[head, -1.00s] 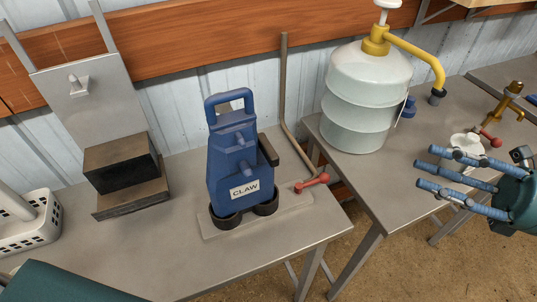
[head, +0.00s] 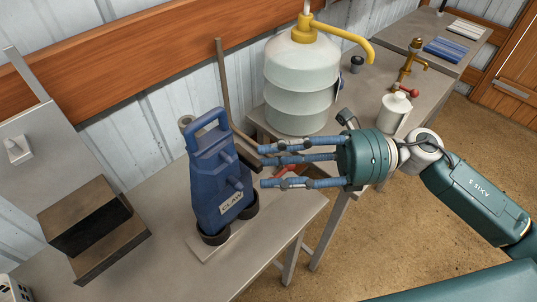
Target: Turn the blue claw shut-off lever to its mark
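The blue claw (head: 217,165), labelled CLAW, stands upright on a pale base plate (head: 208,250) on the metal table in the head view. Its red lever (head: 285,171) is at the right of the claw, mostly hidden behind the fingers of my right gripper. My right gripper (head: 264,166) points left, with its blue fingers spread and nothing between them that I can make out. Its fingertips are close to the claw's right side and overlap the lever in the picture; I cannot tell whether they touch. No mark can be made out. My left gripper is not in view.
A white ribbed tank (head: 300,85) with a yellow pump stands behind. A brass tap (head: 409,60) with another red lever (head: 404,92) and a white jar (head: 395,113) are on the right table. A dark block (head: 85,215) is at left. A pipe (head: 222,85) rises behind the claw.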

